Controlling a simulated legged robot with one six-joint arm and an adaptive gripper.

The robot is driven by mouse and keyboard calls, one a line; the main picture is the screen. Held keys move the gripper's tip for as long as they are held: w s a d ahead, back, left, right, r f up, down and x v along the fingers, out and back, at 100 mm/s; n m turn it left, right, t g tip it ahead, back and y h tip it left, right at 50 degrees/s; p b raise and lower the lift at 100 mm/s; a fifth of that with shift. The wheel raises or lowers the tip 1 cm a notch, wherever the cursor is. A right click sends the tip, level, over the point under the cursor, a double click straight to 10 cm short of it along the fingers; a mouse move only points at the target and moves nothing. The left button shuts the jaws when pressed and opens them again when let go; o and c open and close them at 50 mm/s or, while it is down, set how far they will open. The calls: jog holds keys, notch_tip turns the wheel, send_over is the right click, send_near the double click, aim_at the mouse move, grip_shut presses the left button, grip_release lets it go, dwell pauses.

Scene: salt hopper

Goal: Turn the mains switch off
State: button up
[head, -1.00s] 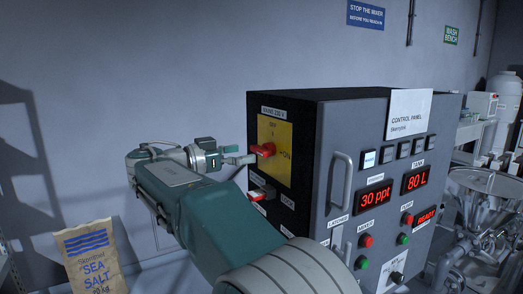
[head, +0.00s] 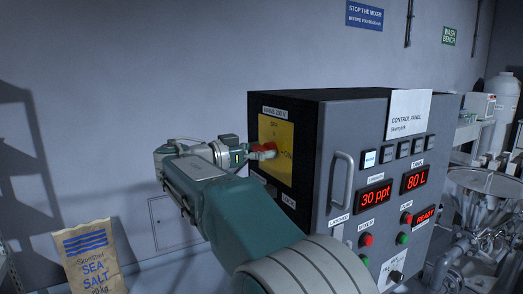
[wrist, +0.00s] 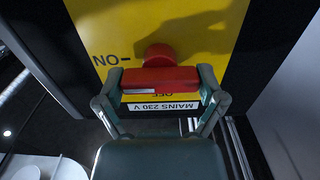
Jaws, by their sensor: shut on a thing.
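The mains switch is a red rotary handle (head: 266,147) on a yellow plate (head: 285,139) on the dark left side of the control cabinet. My gripper (head: 262,154) is at the handle. In the wrist view, the red handle bar (wrist: 160,79) lies crosswise between the two fingers of my gripper (wrist: 161,92), which is shut on it. The ON mark (wrist: 106,60) is left of the round hub there. The OFF mark, beside the MAINS 230 V label (wrist: 163,106), is partly covered by the bar.
The control cabinet (head: 340,115) carries a vertical grab handle (head: 341,183), red displays and several buttons on its front. A sea salt bag (head: 88,262) stands at lower left. A steel hopper (head: 482,205) stands at the right. Bare wall lies left of the cabinet.

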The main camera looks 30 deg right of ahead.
jog(key=shift+w+a+n, duration=0.1)
jog(key=shift+a+n, duration=0.05)
jog(key=shift+n, duration=0.15)
jog(key=n, duration=0.4)
jog(key=shift+n, duration=0.3)
jog(key=n, duration=0.4)
jog(key=shift+w, duration=0.1)
jog(key=n, duration=0.5)
jog(key=shift+a+f, duration=0.1)
jog(key=shift+w+f+n, duration=0.1)
jog(key=shift+n, duration=1.8)
jog(key=shift+f, duration=0.1)
